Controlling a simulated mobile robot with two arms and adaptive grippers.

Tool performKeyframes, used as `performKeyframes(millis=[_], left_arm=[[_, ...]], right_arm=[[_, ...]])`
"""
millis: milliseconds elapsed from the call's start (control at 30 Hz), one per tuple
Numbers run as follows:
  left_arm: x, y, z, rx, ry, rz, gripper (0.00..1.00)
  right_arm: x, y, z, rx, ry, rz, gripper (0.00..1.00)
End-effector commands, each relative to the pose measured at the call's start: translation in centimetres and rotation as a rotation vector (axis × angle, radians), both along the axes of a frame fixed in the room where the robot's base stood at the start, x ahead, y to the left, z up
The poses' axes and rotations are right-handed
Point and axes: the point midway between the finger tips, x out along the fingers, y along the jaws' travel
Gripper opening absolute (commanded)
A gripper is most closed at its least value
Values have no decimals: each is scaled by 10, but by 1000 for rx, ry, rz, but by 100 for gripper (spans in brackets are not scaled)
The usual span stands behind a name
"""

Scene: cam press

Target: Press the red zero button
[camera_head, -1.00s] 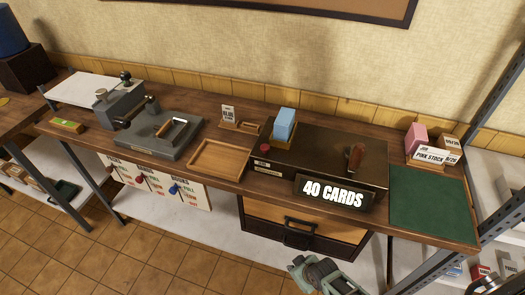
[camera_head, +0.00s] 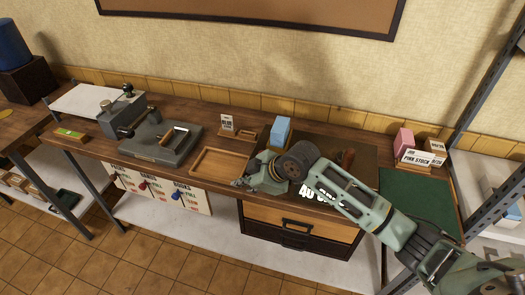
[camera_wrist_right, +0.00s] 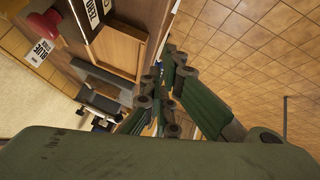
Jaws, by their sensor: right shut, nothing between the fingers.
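My right gripper (camera_head: 240,183) is shut and empty, near the front left corner of the dark card machine (camera_head: 355,179). Its fingers (camera_wrist_right: 165,75) also show in the right wrist view, apart from the button and off to its right. My left gripper is in neither view.
A blue card stack (camera_head: 281,131) stands on the machine. The "40 CARDS" sign (camera_head: 309,192) is mostly behind my arm. A wooden tray (camera_head: 194,163) and a grey press (camera_head: 152,147) are to the left, a green mat (camera_head: 405,200) to the right. Open floor lies in front.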

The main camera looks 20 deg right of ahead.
Motion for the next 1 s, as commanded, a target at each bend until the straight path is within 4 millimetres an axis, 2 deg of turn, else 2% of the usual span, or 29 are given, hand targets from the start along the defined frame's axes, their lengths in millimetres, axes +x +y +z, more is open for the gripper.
performKeyframes(millis=[33,200,400,600,1000], left_arm=[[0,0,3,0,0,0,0],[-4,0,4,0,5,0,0],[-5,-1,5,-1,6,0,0],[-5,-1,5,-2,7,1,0],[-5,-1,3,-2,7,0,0]], right_arm=[[16,-7,29,-26,-41,40,0],[59,-32,84,-71,-129,119,0],[86,-55,130,-98,-196,156,0],[94,-64,146,-106,-217,165,0],[94,-64,144,-105,-218,164,0]])
